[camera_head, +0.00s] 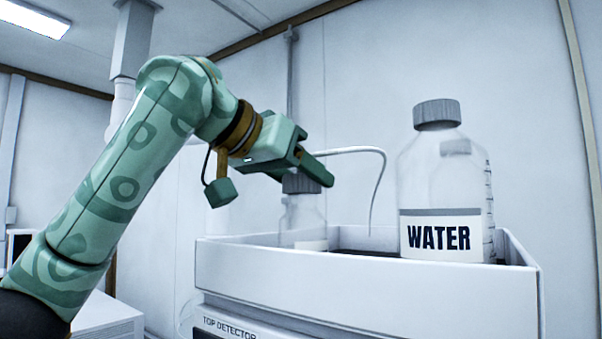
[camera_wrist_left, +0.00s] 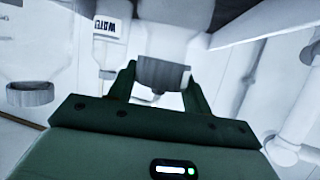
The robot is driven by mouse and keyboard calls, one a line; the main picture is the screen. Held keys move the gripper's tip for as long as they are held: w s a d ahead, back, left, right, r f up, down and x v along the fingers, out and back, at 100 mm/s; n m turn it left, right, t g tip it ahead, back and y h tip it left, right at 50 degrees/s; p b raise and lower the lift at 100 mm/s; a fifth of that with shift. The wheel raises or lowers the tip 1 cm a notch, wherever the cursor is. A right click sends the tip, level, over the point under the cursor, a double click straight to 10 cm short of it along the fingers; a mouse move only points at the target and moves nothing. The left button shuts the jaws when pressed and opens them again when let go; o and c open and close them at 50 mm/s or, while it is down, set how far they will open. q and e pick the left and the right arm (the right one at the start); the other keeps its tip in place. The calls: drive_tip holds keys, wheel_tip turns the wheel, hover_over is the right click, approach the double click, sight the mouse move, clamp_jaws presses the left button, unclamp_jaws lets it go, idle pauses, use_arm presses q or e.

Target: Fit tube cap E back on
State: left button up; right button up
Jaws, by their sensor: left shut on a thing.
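A grey ribbed tube cap (camera_head: 300,184) is at the neck of a clear bottle (camera_head: 303,222) with a white label, in the left part of the tray. A thin white tube (camera_head: 352,150) arcs from near the cap to the right and down into the tray. My left gripper (camera_head: 316,170) is shut on the cap from above left. In the left wrist view, which is upside down, the cap (camera_wrist_left: 164,75) lies between the two dark green fingers, in line with the bottle (camera_wrist_left: 170,42). I cannot tell whether it is fully seated. My right gripper is not in view.
A large clear bottle labelled WATER (camera_head: 445,190) with a grey cap stands at the right in the white tray (camera_head: 370,290). The tray walls are raised around the bottles. The left wrist view shows another capped bottle (camera_wrist_left: 35,55) at the left.

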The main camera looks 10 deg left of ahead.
use_arm(q)
drive_tip(key=shift+f, duration=0.3)
drive_tip(key=shift+f, duration=0.1)
drive_tip(key=shift+f, duration=0.25)
drive_tip(key=o, duration=1.5)
